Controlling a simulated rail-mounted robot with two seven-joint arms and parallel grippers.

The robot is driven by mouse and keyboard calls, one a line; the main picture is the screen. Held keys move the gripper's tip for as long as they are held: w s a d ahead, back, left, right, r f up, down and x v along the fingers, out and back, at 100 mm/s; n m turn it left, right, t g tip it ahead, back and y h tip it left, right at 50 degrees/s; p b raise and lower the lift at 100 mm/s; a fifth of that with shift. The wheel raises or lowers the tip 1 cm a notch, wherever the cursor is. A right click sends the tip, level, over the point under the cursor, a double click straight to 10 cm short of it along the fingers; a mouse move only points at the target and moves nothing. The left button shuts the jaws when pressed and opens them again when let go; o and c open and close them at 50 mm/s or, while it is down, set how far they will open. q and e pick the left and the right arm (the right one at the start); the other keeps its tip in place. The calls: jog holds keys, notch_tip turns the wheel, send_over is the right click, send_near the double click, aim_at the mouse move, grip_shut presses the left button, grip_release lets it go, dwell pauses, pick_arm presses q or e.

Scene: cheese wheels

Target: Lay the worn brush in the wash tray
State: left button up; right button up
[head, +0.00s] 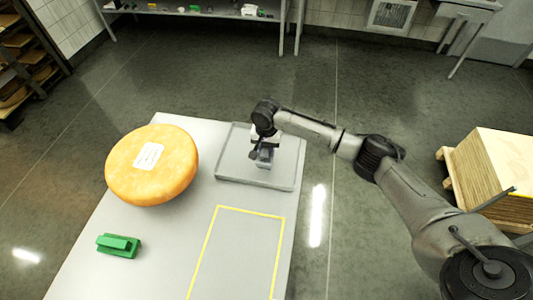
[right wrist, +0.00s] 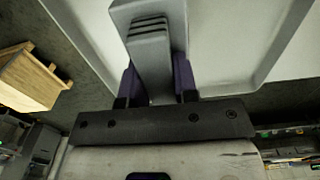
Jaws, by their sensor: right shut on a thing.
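The wash tray (head: 228,170) is a shallow grey tray at the far right of the table; its pale floor and rim also fill the right wrist view (right wrist: 235,60). My right gripper (head: 263,158) is over the tray, pointing down. In the right wrist view my right gripper (right wrist: 158,85) is shut on a grey block-like thing with dark slots, which looks like the worn brush (right wrist: 148,45). I cannot tell whether the brush touches the tray floor. My left gripper is not in view.
A large orange cheese wheel (head: 152,165) with a white label lies left of the tray. A green brush-like block (head: 118,245) lies near the table's left edge. A yellow-outlined area (head: 238,255) in front of the tray is empty. A wooden stack (head: 495,170) stands on the floor at right.

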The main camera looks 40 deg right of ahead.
jog(key=shift+f, duration=1.85)
jog(key=o, duration=0.8)
jog(key=shift+f, duration=0.15)
jog(key=shift+o, duration=0.2)
